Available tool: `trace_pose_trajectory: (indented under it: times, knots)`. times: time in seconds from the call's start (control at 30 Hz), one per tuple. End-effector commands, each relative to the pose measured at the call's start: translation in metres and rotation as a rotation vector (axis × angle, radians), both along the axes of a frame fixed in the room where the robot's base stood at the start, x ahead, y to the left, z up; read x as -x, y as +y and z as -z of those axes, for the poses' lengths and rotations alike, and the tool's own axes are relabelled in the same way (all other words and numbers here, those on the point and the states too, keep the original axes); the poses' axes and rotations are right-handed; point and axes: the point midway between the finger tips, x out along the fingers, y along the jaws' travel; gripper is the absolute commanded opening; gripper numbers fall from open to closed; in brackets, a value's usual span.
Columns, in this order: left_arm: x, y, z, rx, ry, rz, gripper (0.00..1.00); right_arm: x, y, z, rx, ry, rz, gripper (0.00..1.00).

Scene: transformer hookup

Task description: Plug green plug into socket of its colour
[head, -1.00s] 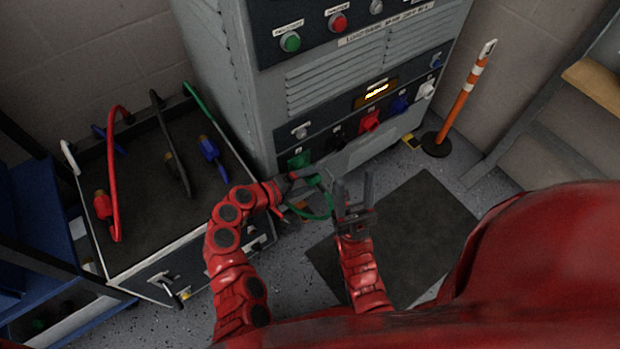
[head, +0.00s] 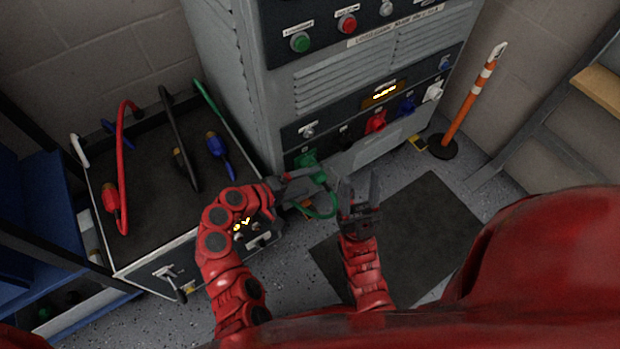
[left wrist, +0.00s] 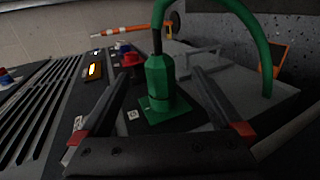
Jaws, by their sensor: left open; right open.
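The green plug (left wrist: 160,78) stands on the green socket plate (left wrist: 165,108) of the cabinet panel in the left wrist view. It looks seated there, with its green cable (left wrist: 262,50) arching away. My left gripper (left wrist: 160,72) is open, one finger on each side of the plug, with visible gaps. In the head view the green socket area (head: 306,160) is low on the cabinet, partly hidden by my left gripper (head: 300,182), and the cable hangs in a loop (head: 322,211). My right gripper (head: 360,190) is open and empty, to the right of it.
The cabinet (head: 350,75) has red (head: 376,121), blue (head: 406,105) and white (head: 433,92) connectors along its lower panel. A cart (head: 140,256) with red, black and blue cables stands left. An orange post (head: 467,105) stands right. The dark floor mat (head: 430,240) is clear.

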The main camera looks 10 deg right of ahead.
Motion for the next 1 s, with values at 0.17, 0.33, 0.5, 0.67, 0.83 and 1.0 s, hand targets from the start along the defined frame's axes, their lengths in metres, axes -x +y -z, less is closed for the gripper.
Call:
trace_pose_trajectory:
  times: [0.17,0.33,0.5,0.67,0.83,1.0]
  knots:
    - [0.002,0.012,-0.006,0.000,-0.003,-0.005,1.00,0.000,0.000,-0.002,0.000,0.000,0.000,0.50]
    - [0.007,0.021,-0.010,0.000,-0.002,-0.004,1.00,0.000,0.000,-0.004,0.000,0.000,0.000,0.50]
    - [0.010,0.027,-0.012,0.000,0.000,-0.002,1.00,0.000,0.000,-0.004,0.000,0.000,0.000,0.50]
    - [0.010,0.028,-0.012,0.000,-0.001,-0.002,1.00,0.000,0.000,-0.004,0.000,0.000,0.000,0.50]
    - [0.010,0.028,-0.012,0.000,-0.001,-0.002,1.00,0.000,0.000,-0.004,0.000,0.000,0.000,0.50]
    - [0.010,0.029,-0.013,0.000,-0.001,-0.002,1.00,0.000,0.000,-0.005,0.000,0.000,0.000,0.50]
